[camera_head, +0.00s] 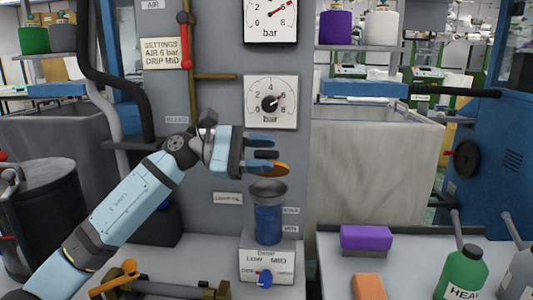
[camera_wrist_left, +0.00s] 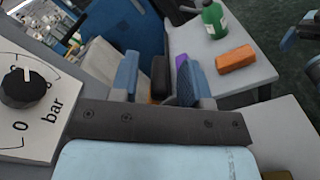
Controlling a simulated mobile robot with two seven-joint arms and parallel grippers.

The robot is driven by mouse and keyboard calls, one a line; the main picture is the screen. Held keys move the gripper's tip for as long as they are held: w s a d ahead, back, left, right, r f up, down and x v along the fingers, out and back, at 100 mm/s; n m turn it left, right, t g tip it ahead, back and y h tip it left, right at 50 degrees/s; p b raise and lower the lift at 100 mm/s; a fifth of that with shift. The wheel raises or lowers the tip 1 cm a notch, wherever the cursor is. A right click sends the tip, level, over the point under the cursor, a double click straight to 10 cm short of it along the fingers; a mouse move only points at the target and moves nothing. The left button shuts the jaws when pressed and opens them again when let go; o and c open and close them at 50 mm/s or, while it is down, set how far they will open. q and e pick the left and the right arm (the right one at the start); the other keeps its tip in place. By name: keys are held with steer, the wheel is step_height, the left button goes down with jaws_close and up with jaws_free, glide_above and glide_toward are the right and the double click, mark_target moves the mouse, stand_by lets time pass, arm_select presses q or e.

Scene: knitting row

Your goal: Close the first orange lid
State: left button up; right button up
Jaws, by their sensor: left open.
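An orange lid (camera_head: 274,169) shows as a tilted disc just above the dark, wide mouth of a blue cup (camera_head: 268,222) on the grey machine. My left gripper (camera_head: 262,153) is open over the cup, its lower finger overlapping the lid. A dark piece (camera_wrist_left: 160,76) shows between the two blue fingers, with a bit of orange (camera_wrist_left: 155,99) beside it in the left wrist view. I cannot tell whether the fingers touch the lid.
A pressure gauge (camera_head: 271,101) is on the panel behind the gripper. At right, a table holds a purple block (camera_head: 365,238), an orange block (camera_head: 369,287) and a green bottle (camera_head: 462,273). An orange-handled valve (camera_head: 122,277) lies front left.

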arm_select(q)
steer(key=a+p, duration=0.2)
steer(key=a, duration=1.1)
arm_select(e)
steer(key=shift+s+r+m+t, duration=0.1)
steer(key=shift+r+m+t, duration=0.4)
steer(key=shift+r, duration=1)
